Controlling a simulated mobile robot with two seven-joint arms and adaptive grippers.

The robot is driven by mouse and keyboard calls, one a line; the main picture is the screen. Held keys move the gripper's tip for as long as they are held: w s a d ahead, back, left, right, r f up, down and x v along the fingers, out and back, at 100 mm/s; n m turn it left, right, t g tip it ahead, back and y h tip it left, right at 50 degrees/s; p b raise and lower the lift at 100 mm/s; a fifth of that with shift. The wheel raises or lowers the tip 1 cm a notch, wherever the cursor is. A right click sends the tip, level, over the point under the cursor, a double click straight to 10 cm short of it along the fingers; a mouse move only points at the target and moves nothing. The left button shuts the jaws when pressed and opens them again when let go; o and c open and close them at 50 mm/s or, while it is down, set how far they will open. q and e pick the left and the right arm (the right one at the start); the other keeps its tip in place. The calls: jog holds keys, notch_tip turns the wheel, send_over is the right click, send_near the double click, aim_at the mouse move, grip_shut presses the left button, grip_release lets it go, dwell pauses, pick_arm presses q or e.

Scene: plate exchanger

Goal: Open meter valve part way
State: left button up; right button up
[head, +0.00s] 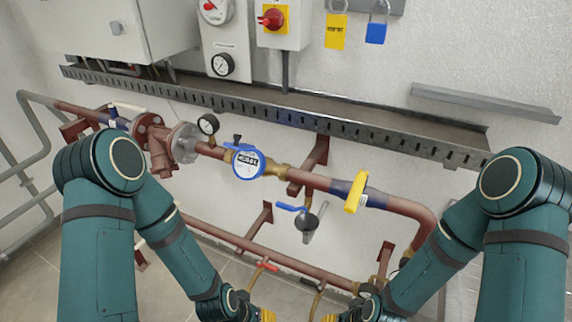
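A round water meter (246,163) with a blue rim and a digital display sits on the upper red-brown pipe. To its right on the same pipe is a valve with a yellow lever handle (355,193); the handle stands across the pipe. A small blue lever (291,207) is on a branch below the pipe. Which of these is the meter valve is not marked.
A lower pipe carries a red lever (267,265). A pressure gauge (208,124) stands left of the meter. A perforated cable tray (270,110) runs along the wall above.

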dwell(0.8)
jog(key=shift+o, duration=0.8)
jog(key=shift+w, duration=0.1)
